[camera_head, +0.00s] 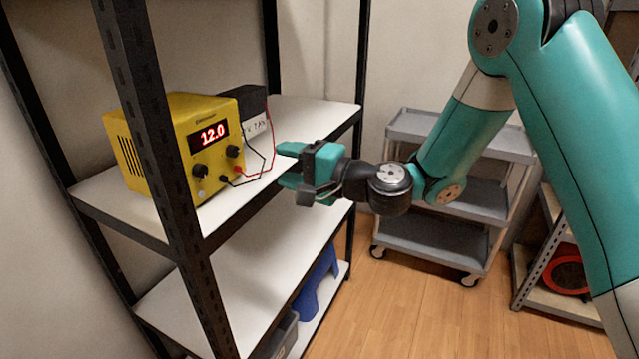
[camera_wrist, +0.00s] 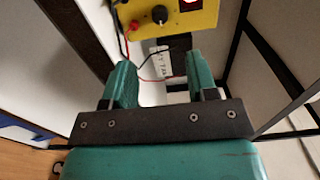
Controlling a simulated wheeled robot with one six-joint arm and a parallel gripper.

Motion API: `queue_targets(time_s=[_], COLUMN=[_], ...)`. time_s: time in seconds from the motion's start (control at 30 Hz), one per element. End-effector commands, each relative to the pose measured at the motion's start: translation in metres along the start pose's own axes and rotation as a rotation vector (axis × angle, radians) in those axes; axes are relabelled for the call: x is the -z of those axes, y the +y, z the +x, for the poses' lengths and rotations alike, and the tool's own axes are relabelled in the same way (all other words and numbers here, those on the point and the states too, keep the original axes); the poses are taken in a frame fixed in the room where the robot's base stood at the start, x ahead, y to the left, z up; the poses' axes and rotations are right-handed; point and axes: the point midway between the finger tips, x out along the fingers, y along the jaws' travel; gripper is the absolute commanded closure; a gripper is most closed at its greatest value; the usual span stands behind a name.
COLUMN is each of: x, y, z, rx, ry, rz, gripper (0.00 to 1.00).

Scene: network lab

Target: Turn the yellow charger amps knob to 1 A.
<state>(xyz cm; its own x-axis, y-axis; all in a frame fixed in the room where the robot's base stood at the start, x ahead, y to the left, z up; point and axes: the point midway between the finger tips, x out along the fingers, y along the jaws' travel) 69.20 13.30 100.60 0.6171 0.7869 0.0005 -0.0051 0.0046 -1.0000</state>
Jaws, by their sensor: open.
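The yellow charger (camera_head: 190,140) stands on the white upper shelf, its red display reading 12.0. Its front has two black knobs, a lower left knob (camera_head: 200,170) and an upper right knob (camera_head: 233,151); their labels are too small to read. In the wrist view the charger (camera_wrist: 185,20) is at the top, with one black knob (camera_wrist: 159,14) and part of the red display (camera_wrist: 190,2) showing. My gripper (camera_head: 285,165) is open and empty, in front of the charger and apart from it. In the wrist view its teal fingers (camera_wrist: 160,85) are spread below the charger.
A black battery (camera_head: 242,110) with a white label stands beside the charger. Red and black leads (camera_head: 262,160) hang between them, near my gripper. A black shelf post (camera_head: 150,120) stands before the charger's left part. A grey cart (camera_head: 440,245) stands behind my arm.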

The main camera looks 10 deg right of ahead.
Motion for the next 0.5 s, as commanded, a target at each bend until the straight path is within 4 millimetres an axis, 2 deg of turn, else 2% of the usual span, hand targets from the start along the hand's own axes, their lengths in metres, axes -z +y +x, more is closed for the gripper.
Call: queue_targets(time_s=[0.03,0.1,0.2,0.33,0.5], x=[0.001,0.002,0.001,0.001,0.0], y=[0.004,0.004,0.004,0.003,0.0], z=[-0.014,-0.029,-0.045,-0.058,-0.064], rx=[0.0,0.0,0.003,0.002,0.001], ry=[0.005,0.005,0.004,0.002,0.0], rz=[0.002,0.002,-0.002,-0.002,-0.001], gripper=[0.47,0.47,0.47,0.47,0.47])
